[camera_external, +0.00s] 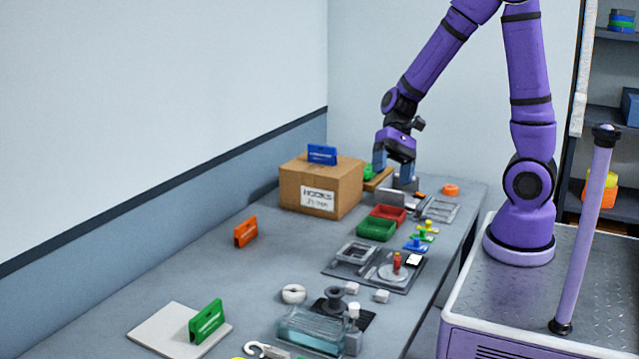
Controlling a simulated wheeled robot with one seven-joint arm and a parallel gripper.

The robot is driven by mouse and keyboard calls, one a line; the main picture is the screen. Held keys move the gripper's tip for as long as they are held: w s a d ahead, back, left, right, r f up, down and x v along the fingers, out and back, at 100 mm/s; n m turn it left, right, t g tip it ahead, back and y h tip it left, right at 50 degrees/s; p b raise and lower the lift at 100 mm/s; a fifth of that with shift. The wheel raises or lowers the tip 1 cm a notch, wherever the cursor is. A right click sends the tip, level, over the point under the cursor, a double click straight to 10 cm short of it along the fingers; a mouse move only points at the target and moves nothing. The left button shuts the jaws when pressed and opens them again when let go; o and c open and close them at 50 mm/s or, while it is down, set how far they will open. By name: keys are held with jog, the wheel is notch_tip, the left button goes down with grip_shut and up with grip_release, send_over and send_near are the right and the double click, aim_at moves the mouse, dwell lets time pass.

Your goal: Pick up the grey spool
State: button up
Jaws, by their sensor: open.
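A dark grey spool (334,297) with a flanged top stands on a black pad near the front of the bench, behind a clear bluish box. It looks upright and nothing touches its top. My gripper (393,172) is far behind it, at the back of the bench to the right of the cardboard box. Its blue-grey fingers point down and are apart. Small items near the fingers partly overlap them, and I cannot tell whether the fingers touch any. The spool is well clear of my gripper.
A white ring (293,294) lies left of the spool. The clear box (312,330) and small white blocks (381,296) are close by. A cardboard box (318,187), green bin (377,229) and red bin (388,214) stand farther back. The bench's left middle is mostly free.

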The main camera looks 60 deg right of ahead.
jog(key=w+a+f+m+y, duration=0.2)
jog(key=f+m, duration=0.1)
jog(key=f, duration=0.3)
jog(key=w+a+f+m+y, duration=0.2)
jog(key=f+m, duration=0.1)
jog(key=f, duration=0.2)
jog(key=m+t, duration=0.3)
jog(key=m, duration=0.3)
send_near(332, 296)
jog(key=f, duration=0.2)
jog(key=shift+w+a+f+y, duration=0.1)
jog(key=shift+a+f+y, duration=0.25)
jog(key=shift+a+y, duration=0.05)
jog(key=shift+x, duration=2.8)
jog(key=shift+w+a+r, duration=0.1)
jog(key=shift+w+r, duration=0.1)
jog(key=shift+c, duration=0.2)
jog(key=c, duration=1)
